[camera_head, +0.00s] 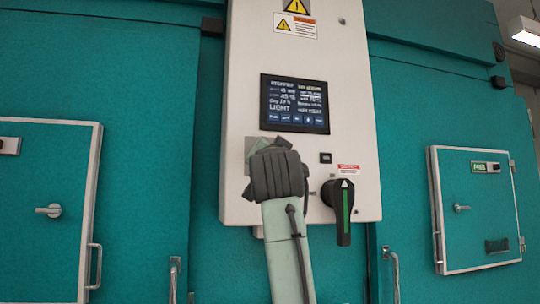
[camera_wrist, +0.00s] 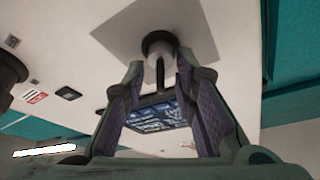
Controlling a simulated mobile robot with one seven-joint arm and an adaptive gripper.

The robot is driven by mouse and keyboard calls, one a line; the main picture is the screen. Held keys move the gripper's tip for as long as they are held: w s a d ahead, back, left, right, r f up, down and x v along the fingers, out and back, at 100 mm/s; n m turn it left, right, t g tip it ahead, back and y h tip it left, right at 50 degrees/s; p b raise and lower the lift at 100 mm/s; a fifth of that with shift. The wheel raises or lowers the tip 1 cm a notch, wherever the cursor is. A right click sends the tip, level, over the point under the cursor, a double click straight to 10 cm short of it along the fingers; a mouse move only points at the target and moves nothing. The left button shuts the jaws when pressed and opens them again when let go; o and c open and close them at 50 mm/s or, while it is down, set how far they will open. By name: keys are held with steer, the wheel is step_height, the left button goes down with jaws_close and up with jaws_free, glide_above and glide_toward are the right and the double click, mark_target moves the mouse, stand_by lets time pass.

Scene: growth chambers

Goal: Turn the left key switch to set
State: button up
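The key switch (camera_wrist: 160,44) shows in the wrist view as a round dark ring with a pale centre on a grey square plate (camera_wrist: 122,30). A thin dark key (camera_wrist: 160,72) sticks out from it. My gripper (camera_wrist: 160,68) has its two fingers apart, one on each side of the key, with visible gaps, so it looks open and not clamped. In the head view my gripper (camera_head: 254,160) is up against the lower left of the white control panel (camera_head: 240,80) and hides the key switch. Only part of the plate shows there. The switch's labels cannot be seen.
A display screen (camera_head: 294,103) is just above my gripper. A black rotary handle with a green stripe (camera_head: 343,208) is close on the right, below a small black button (camera_head: 325,158). Teal chamber doors (camera_head: 40,205) with handles stand on both sides.

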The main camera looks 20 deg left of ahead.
steer(key=v, duration=1.1)
steer(key=shift+s+f, duration=0.2)
steer(key=shift+s, duration=0.15)
steer(key=shift+d, duration=0.15)
